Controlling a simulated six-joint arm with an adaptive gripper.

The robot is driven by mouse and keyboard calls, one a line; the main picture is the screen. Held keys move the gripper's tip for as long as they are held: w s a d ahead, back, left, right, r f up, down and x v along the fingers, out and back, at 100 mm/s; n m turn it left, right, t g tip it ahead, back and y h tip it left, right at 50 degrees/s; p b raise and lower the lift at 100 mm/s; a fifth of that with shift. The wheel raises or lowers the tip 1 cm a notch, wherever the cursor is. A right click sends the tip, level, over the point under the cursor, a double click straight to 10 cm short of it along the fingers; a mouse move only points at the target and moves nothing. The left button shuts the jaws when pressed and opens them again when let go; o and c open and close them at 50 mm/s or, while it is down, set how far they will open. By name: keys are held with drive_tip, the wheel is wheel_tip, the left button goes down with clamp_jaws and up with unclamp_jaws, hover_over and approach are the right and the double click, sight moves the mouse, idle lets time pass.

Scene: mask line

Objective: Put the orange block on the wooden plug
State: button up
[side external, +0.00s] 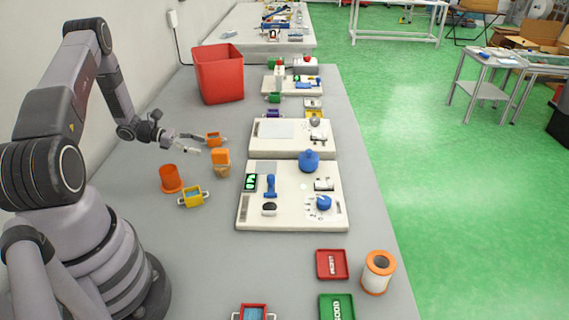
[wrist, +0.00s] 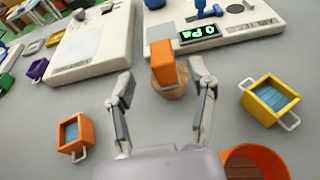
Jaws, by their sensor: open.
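The orange block (side external: 221,156) stands on the round wooden plug (side external: 222,171), left of the white machine boards. In the wrist view the orange block (wrist: 163,62) is upright on top of the wooden plug (wrist: 174,88), and the block hides part of the plug's top. My gripper (side external: 203,143) is open, a little above the table and to the left of the block. In the wrist view my gripper's fingers (wrist: 163,84) are spread, with the block and plug beyond and between them. The fingers appear clear of the block.
An orange cup (side external: 171,178), a yellow bin (side external: 192,196) and an orange bin (side external: 213,139) stand close by. White boards (side external: 245,222) with devices lie to the right. A red container (side external: 219,74) stands behind. Grey table between the cup and boards is partly free.

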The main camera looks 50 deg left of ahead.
drive_tip(key=s+d+r+m+g+y, duration=0.1)
drive_tip(key=d+r+m+g, duration=0.3)
drive_tip(key=d+r+m, duration=0.55)
drive_tip(key=s+d+r+m+g+y, duration=0.15)
drive_tip(key=d+r+m+g, duration=0.45)
drive_tip(key=r, duration=0.7)
drive_tip(key=s+d+r+m+t+y, duration=0.2)
drive_tip(key=s+d+r+m+y, duration=0.2)
drive_tip(key=s, duration=0.4)
drive_tip(key=s+d+r+m+t+y, duration=0.3)
drive_tip(key=s+r+m, duration=0.3)
drive_tip(key=s, duration=0.3)
drive_tip(key=shift+s+d+r+m+y, duration=0.15)
drive_tip(key=shift+d+m+y, duration=0.3)
drive_tip(key=shift+d+m, duration=0.4)
